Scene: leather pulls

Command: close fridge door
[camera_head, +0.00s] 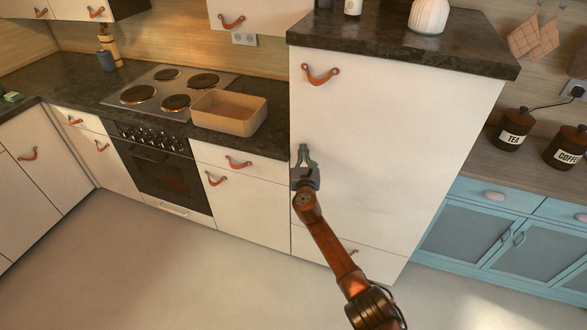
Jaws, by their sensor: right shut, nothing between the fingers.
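The fridge is the tall white unit with a dark stone top, right of the stove. Its white door (400,140) has a brown leather pull (321,75) at the upper left. The door looks flush with the unit; I cannot tell whether a thin gap is left. My right gripper (303,151) is shut and empty, in front of the door's left edge, below the pull. I cannot tell whether it touches the door. My right arm hides part of the door's lower left and the seam below. My left gripper is not in view.
A stove (170,92) and a beige box (229,112) are on the dark counter at left. Blue cabinets (500,235) with tea (512,130) and coffee (567,148) canisters above stand at right. A white vase (428,16) stands on the fridge top. The floor (160,270) is clear.

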